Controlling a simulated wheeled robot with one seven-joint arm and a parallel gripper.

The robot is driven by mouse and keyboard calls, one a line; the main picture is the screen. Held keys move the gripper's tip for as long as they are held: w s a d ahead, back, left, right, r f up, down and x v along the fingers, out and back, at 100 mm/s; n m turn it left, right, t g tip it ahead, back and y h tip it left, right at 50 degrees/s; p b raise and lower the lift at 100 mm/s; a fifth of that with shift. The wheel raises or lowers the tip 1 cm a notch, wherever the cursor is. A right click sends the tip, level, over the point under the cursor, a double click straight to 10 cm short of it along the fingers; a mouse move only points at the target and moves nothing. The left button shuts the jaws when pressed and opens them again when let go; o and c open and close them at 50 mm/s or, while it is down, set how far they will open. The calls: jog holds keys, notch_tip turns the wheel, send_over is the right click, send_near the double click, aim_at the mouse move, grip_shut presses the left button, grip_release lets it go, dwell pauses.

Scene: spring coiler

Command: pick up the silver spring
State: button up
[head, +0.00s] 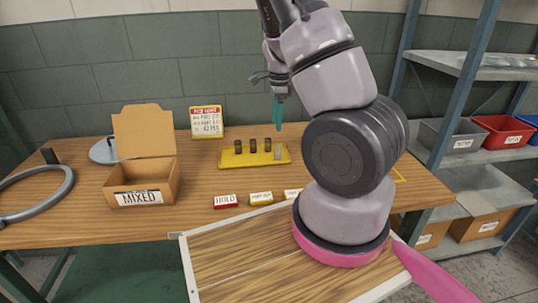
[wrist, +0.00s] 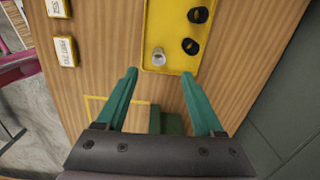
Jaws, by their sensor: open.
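The silver spring (head: 277,153) stands at the right end of a yellow tray (head: 236,161) on the wooden table. In the wrist view the silver spring (wrist: 158,57) stands upright near the tray's end, just beyond my fingertips and between their lines. My gripper (head: 278,129) has teal fingers and hangs above the silver spring. In the wrist view my gripper (wrist: 159,75) is open, with nothing between its fingers. Three dark springs (head: 253,146) stand beside the silver one; two dark springs (wrist: 190,46) show in the wrist view.
A red HOLD block (head: 225,201) and small yellow labelled blocks (head: 261,198) lie in front of the tray. An open cardboard box marked MIXED (head: 141,197) stands to the left. A yellow sign (head: 206,122) stands behind. Shelves with bins (head: 501,132) are at right.

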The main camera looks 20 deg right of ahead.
jog(key=shift+w+d+f, duration=0.1)
jog(key=shift+d+f, duration=0.05)
jog(key=shift+f, duration=0.65)
send_over(278, 147)
jog(key=f, duration=0.4)
jog(key=shift+w+f, duration=0.35)
jog(key=f, duration=0.5)
jog(key=shift+s+f, duration=0.25)
jog(key=shift+f, duration=0.1)
grip_shut()
